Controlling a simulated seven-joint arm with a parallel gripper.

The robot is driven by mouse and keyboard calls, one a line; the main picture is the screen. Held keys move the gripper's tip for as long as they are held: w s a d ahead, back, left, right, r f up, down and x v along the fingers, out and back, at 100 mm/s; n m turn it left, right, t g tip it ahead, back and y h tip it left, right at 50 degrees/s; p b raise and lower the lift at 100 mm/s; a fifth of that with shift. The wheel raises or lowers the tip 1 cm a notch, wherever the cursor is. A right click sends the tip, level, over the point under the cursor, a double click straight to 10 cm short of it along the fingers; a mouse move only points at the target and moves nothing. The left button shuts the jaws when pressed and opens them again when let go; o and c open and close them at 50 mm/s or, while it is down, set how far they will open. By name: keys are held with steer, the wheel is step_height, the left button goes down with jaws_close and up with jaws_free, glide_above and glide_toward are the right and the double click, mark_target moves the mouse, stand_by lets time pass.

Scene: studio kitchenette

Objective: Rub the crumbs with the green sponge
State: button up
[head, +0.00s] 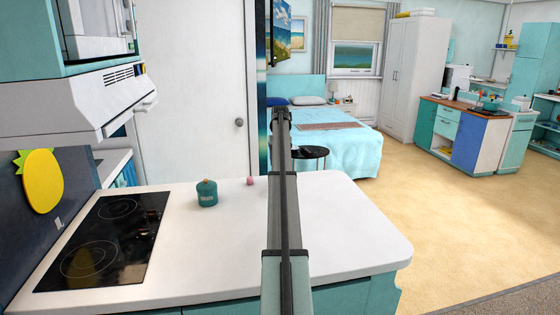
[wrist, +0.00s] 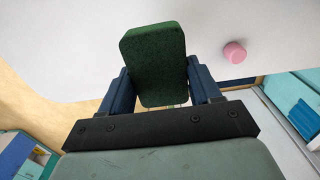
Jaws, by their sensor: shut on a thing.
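The green sponge (wrist: 153,55) is a dark green block with rounded corners, seen in the wrist view. My gripper (wrist: 159,86) is shut on it, with one blue finger on each side. The sponge stands out beyond the fingers, over the white countertop. I cannot tell whether it touches the surface. In the head view my arm hides the gripper and sponge. I see no crumbs in either view; they may be behind the arm or too small to make out.
The white countertop (head: 345,225) has a teal canister (head: 207,194) and a small pink object (head: 250,181), which also shows in the wrist view (wrist: 235,52). A black cooktop (head: 108,240) lies at left. The countertop right of my arm looks clear.

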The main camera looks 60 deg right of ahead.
glide_above(266, 201)
step_height(266, 201, down, 2)
steer(key=shift+w+d+f, duration=0.1)
steer(key=shift+w+f, duration=0.05)
steer(key=shift+f, duration=1.6)
steer(key=shift+w+d+f, duration=0.1)
steer(key=shift+f, duration=2.2)
steer(key=shift+w+d, duration=0.7)
steer(key=shift+c, duration=0.4)
steer(key=shift+w+d+r, duration=0.1)
steer(key=shift+w+d, duration=1.75)
steer(key=shift+s+a, duration=2.65)
step_height(266, 201, up, 2)
steer(key=shift+w+d+r, duration=0.1)
steer(key=shift+w+d, duration=0.05)
step_height(266, 201, up, 6)
steer(key=shift+f, duration=0.15)
